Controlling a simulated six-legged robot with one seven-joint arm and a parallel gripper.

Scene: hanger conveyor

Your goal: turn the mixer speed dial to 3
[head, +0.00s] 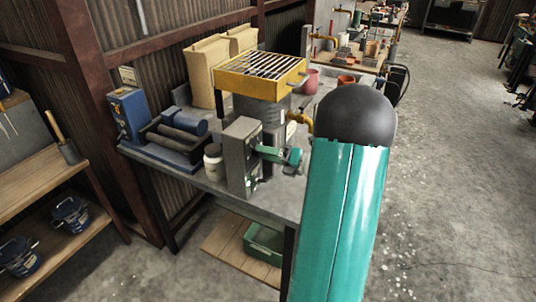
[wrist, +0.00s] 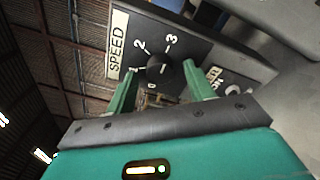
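The speed dial (wrist: 158,66) is a round black knob on a dark panel, beside a white SPEED label (wrist: 117,45) and the marks 1, 2 and 3. Which mark it points to cannot be told. My gripper (wrist: 159,72) is open in the wrist view, with one green finger on each side of the dial; whether they touch it cannot be told. In the head view my gripper (head: 288,157) is at the grey control box (head: 241,150), whose dial face is hidden there.
A yellow grated hopper (head: 262,72) stands behind the box. A second control (wrist: 234,88) sits beside the dial. Open concrete floor lies to the right.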

